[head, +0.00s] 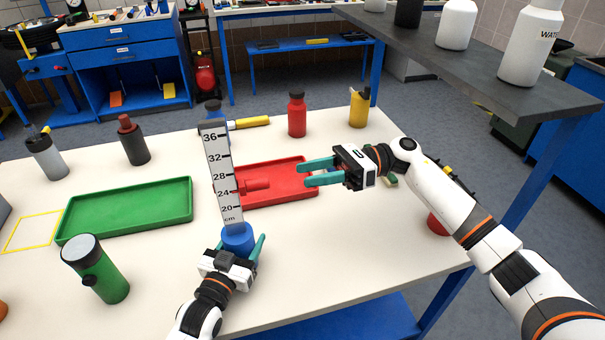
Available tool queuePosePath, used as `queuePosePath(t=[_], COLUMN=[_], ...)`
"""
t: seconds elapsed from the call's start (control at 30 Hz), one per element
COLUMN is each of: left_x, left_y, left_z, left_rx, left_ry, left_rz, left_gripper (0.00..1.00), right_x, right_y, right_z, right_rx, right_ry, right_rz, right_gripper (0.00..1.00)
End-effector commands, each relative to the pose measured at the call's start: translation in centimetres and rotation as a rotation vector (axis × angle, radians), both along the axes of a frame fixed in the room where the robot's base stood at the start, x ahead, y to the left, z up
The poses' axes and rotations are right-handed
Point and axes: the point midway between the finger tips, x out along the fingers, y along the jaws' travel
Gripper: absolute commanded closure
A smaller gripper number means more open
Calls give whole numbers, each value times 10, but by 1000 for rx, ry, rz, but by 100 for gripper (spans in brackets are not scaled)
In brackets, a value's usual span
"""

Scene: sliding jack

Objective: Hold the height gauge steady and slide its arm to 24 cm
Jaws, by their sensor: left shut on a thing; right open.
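The height gauge (219,165) stands upright near the table's front edge, a white scale marked 20 to 36 cm above a blue lower part (238,239). Its red arm (257,185) juts right from the scale, around the 24 to 28 marks; the exact reading is hard to tell against the red tray behind. My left gripper (238,248) is shut on the blue lower part, with teal fingers either side of it. My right gripper (318,172) is open and empty, to the right of the red arm and apart from it, fingers pointing left.
A red tray (300,192) lies behind the gauge, a green tray (125,228) to the left. A green bottle (98,270) stands front left. Red (297,115) and yellow (359,108) bottles stand at the back. A grey shelf (470,72) overhangs the right side.

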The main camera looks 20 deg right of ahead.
Motion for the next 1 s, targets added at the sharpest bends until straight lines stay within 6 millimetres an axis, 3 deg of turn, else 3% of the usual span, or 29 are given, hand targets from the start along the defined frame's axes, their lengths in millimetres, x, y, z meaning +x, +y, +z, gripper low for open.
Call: queuePosePath(t=[0.27, 0.3, 0.47, 0.77, 1.0], left_x=[0, 0, 0, -2, -31], left_y=[0, 0, 0, 1, 20], left_z=[0, 0, 0, 0, -1], left_rx=[0, 0, 0, 0, 1], left_ry=[1, 1, 1, 1, 3], left_rz=[0, 0, 0, 0, -1], left_gripper=[73, 38, 14, 14, 14], right_x=[0, 0, 0, 0, 0], right_y=[0, 0, 0, 0, 1], right_z=[0, 0, 0, 0, 0], right_rx=[0, 0, 0, 0, 0], right_ry=[0, 0, 1, 0, 0], right_rz=[0, 0, 0, 0, 0], right_gripper=[56, 56, 56, 56, 56])
